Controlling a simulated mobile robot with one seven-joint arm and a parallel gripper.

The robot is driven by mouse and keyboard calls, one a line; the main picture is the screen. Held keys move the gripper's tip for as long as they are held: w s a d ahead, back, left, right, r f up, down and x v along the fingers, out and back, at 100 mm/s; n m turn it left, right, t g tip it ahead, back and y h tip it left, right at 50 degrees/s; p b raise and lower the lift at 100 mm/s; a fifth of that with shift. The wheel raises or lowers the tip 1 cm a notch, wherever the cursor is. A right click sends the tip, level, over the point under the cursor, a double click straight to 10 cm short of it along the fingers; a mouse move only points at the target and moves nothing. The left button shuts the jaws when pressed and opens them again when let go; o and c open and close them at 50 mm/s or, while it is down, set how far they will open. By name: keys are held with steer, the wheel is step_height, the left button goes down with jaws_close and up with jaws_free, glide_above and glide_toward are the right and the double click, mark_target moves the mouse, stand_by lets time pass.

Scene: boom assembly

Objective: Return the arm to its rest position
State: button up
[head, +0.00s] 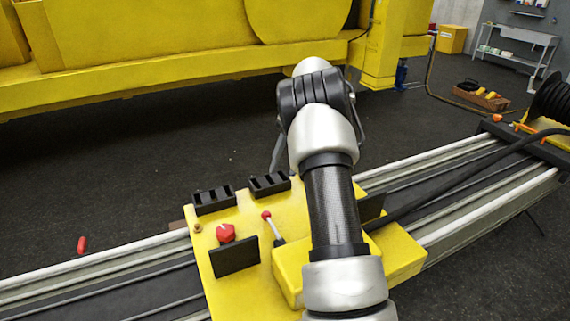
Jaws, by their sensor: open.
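My arm (332,205) rises from the yellow carriage at the lower middle of the head view. It runs up and away to a thick silver and black joint (312,95). The part beyond that joint is mostly hidden behind it. I cannot make out my gripper or its fingers. A thin grey piece shows just left of the joint; I cannot tell what it is. Nothing is seen held by the arm.
The yellow carriage (235,285) with a red knob (226,232) and red-tipped lever (267,215) sits across a long rail (470,160). A big yellow machine (180,70) stands behind. A brown tray (480,96) lies on the floor at right. Dark floor at left is mostly clear.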

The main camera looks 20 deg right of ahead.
steer(key=s+a+r+n+t+h, duration=0.1)
steer(key=s+a+r+n, duration=0.45)
steer(key=r+n, duration=0.25)
steer(key=s+a+r+n+t+h, duration=0.1)
steer(key=s+a+r+n, duration=0.45)
steer(key=r+n, duration=0.25)
steer(key=s+a+f+n+t+h, duration=0.1)
steer(key=s+a+n+t, duration=0.1)
steer(key=s+n, duration=0.8)
steer(key=s+a+f+n+t+h, duration=0.1)
steer(key=s+a+n, duration=0.3)
steer(key=s+n, duration=0.6)
steer(key=shift+s+a+n+t+h, duration=0.25)
steer(key=shift+s+n+t+h, duration=0.15)
steer(key=shift+n+t, duration=0.15)
